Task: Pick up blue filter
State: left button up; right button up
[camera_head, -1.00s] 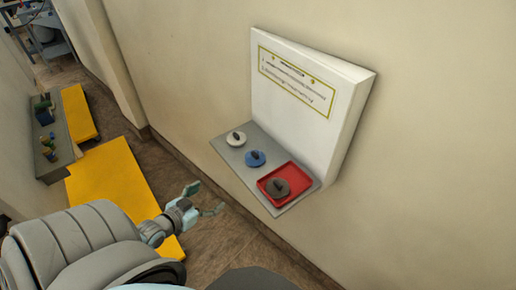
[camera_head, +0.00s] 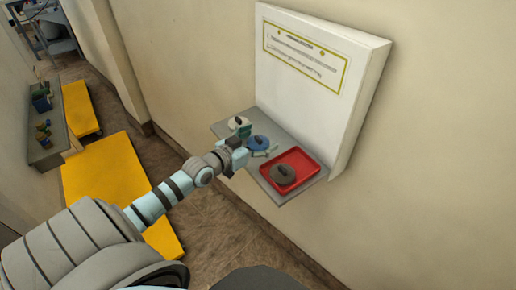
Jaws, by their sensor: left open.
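The blue filter (camera_head: 258,142), a round disc with a dark handle on top, sits in the middle of the grey wall shelf (camera_head: 308,188). My left gripper (camera_head: 257,140) is open at the shelf. Its fingers spread at the near side of the blue filter, one toward the white filter and one toward the red tray. I cannot tell whether they touch the blue filter. The gripper partly covers the shelf's near edge. My right gripper is not in view.
A white filter (camera_head: 239,123) lies left of the blue one. A grey-brown filter (camera_head: 283,174) lies in a red tray (camera_head: 308,168) on the right. A white board (camera_head: 300,95) with a sign stands behind. Yellow platforms (camera_head: 105,175) are on the floor at left.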

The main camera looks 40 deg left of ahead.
pick_arm(q)
jog(key=shift+r, duration=0.1)
jog(key=shift+c, duration=0.6)
jog(key=shift+a, duration=0.1)
jog(key=c, duration=1.3)
